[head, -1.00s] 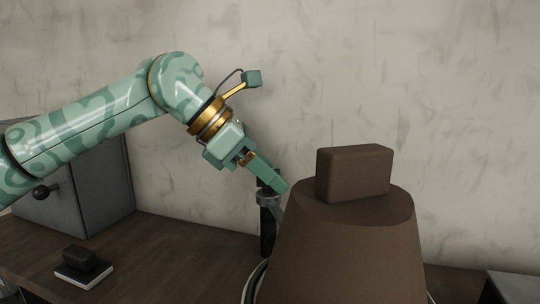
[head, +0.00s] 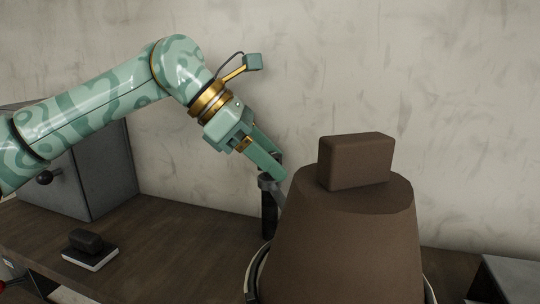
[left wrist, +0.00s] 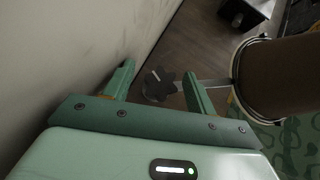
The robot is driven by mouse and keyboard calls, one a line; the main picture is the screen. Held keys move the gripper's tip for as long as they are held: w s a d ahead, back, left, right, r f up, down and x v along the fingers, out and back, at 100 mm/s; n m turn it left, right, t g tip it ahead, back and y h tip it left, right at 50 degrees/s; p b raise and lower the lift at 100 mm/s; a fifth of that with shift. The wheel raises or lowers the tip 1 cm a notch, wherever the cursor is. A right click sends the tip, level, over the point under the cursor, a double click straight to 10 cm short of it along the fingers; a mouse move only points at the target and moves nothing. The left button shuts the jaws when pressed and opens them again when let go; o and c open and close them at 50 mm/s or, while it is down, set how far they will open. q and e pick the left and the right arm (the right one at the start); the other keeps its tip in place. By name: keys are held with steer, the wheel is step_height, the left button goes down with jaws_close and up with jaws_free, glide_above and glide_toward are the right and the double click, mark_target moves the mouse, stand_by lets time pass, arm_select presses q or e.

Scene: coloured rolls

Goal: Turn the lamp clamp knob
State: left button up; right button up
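The lamp has a brown tapered head (head: 345,240) with a block on top. A thin grey rod joins it to a dark upright post (head: 268,215). In the left wrist view a dark, lobed knob (left wrist: 160,86) shows beyond and between my two fingertips. I cannot tell whether a finger touches it. My left gripper (head: 279,167) points down and right at the top of the post, beside the lamp head; its fingers (left wrist: 158,72) are apart with nothing held. The knob is hard to make out in the head view. My right gripper is out of view.
A grey cabinet (head: 105,170) stands at the left below my arm. A dark block on a white-edged base (head: 88,247) sits on the brown desk (head: 165,235). The pale wall (head: 420,90) is close behind the lamp. Open desk lies between cabinet and post.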

arm_select(q)
steer(key=b+v, duration=0.1)
steer(key=v, duration=1.5)
steer(key=shift+a, duration=0.2)
steer(key=shift+c, duration=0.4)
